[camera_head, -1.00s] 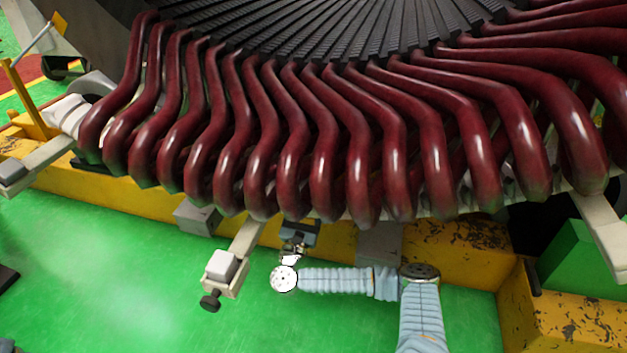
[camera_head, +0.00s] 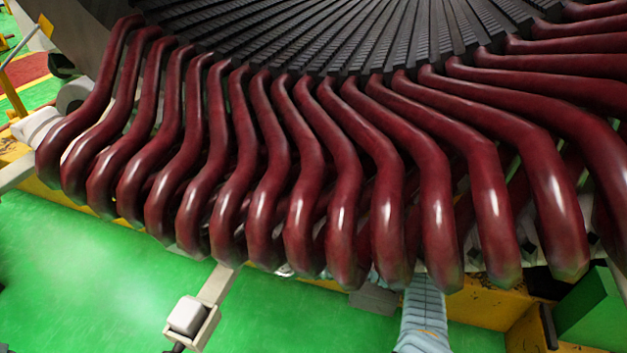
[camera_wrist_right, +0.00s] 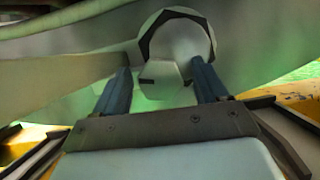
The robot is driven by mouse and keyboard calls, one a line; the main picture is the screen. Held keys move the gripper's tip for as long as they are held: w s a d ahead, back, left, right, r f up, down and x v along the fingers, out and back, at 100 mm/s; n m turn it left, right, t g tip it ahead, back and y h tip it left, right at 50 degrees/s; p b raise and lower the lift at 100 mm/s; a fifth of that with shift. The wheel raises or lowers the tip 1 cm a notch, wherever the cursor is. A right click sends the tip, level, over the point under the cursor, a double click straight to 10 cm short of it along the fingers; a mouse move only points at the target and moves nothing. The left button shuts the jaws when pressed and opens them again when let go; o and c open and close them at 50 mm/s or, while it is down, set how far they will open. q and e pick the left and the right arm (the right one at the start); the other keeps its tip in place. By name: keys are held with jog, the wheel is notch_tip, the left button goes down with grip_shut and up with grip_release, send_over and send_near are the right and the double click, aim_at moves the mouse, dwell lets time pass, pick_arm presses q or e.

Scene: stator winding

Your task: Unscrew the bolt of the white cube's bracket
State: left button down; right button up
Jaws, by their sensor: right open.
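The white cube (camera_head: 188,316) sits in its bracket at the end of a pale bar, low and left of centre in the head view. The bracket's dark bolt (camera_head: 178,348) is cut off by the bottom edge there. My right gripper is hidden under the coils in the head view. In the right wrist view my right gripper (camera_wrist_right: 163,78) is open, with one dark finger on each side of a pale hexagonal piece (camera_wrist_right: 160,88). I cannot tell whether the fingers touch it, or whether it belongs to the cube's bracket. My left gripper is not in view.
Dark red coils (camera_head: 340,205) fill most of the head view and hang over my right arm. A round white part with a black hexagonal rim (camera_wrist_right: 180,40) lies beyond the fingers. A yellow base (camera_head: 480,305) runs below the coils. Green floor (camera_head: 80,270) is clear at left.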

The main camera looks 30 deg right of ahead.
jog(key=shift+w+d+r, duration=0.1)
jog(key=shift+d, duration=0.05)
jog(key=shift+c, duration=0.3)
jog(key=c, duration=1)
jog(key=shift+t, duration=0.3)
jog(key=shift+n, duration=0.5)
jog(key=n+t+y+p, duration=0.1)
jog(key=n, duration=0.1)
jog(key=n+y, duration=0.1)
jog(key=n, duration=0.1)
jog(key=shift+r+n+t+y+p, duration=0.1)
jog(key=shift+n+t+y+p, duration=0.2)
jog(key=shift+n+t+p, duration=0.1)
jog(key=shift+n+t+y+p, duration=0.5)
jog(key=shift+n+y+p, duration=0.3)
jog(key=shift+n, duration=1.2)
jog(key=shift+f, duration=0.2)
